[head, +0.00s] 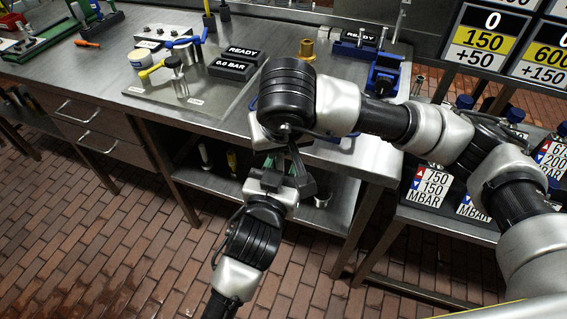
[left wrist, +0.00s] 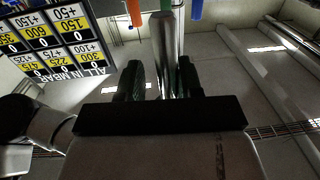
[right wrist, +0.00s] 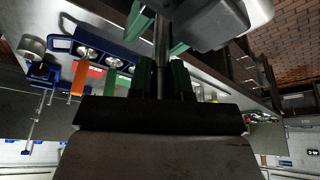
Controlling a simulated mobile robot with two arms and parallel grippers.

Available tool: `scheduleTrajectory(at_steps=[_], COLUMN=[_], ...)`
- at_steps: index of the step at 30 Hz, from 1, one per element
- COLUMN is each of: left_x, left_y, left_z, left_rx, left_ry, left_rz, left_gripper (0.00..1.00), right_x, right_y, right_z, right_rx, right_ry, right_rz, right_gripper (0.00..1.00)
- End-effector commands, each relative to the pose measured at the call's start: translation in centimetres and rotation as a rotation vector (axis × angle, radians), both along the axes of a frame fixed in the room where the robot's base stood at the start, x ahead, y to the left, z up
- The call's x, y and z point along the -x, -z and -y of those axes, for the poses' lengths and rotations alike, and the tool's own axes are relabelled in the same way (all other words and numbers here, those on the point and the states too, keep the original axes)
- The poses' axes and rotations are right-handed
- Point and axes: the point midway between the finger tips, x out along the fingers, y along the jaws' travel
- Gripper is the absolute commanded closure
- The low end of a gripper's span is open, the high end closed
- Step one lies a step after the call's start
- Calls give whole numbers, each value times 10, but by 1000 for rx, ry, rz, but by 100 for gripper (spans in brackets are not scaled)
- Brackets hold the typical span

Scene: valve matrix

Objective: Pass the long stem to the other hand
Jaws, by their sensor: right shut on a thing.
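The long stem is a slim metal rod, showing in the right wrist view (right wrist: 161,50) and left wrist view (left wrist: 167,50). My right gripper (right wrist: 160,80) is shut on it between green-padded fingers. My left gripper (head: 284,168) is below the right one, in front of the bench edge. Its green-padded fingers also show in the left wrist view (left wrist: 160,78). They stand apart on either side of the stem, with a gap visible on one side. In the head view my right arm hides the right fingers, and the stem is hard to make out.
The steel bench (head: 105,80) holds a board with a yellow-handled valve (head: 155,68), a white jar (head: 142,58) and display blocks (head: 232,68). A blue vise-like fixture (head: 385,72) stands behind my right arm. The brick floor (head: 80,230) is clear at lower left.

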Motion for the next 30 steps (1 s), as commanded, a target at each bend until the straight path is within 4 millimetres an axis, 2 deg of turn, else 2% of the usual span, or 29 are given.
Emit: scheduleTrajectory(at_steps=[1,6,9,10,15,16,25,30], left_x=[0,1,1,2,2,1,1,0], left_y=[0,0,-1,-2,-2,-2,-1,-1], left_z=[0,1,2,3,3,2,1,0], left_rx=[0,1,2,4,2,2,1,1], left_ry=[0,3,6,7,7,6,2,1], left_rz=[0,1,1,4,5,5,3,3], left_gripper=[72,98,100,100,100,100,100,100], right_x=[0,0,0,0,0,0,1,8], right_y=[-1,-1,-1,-1,-1,-1,-3,-23], right_z=[0,-1,-2,-2,-2,-1,0,1], right_rx=[-1,-4,-6,-7,-5,-5,-2,-2], right_ry=[0,-2,-2,-3,-2,-2,-1,-3], right_rz=[1,2,4,4,3,3,2,6], right_gripper=[100,100,100,80,54,52,52,52])
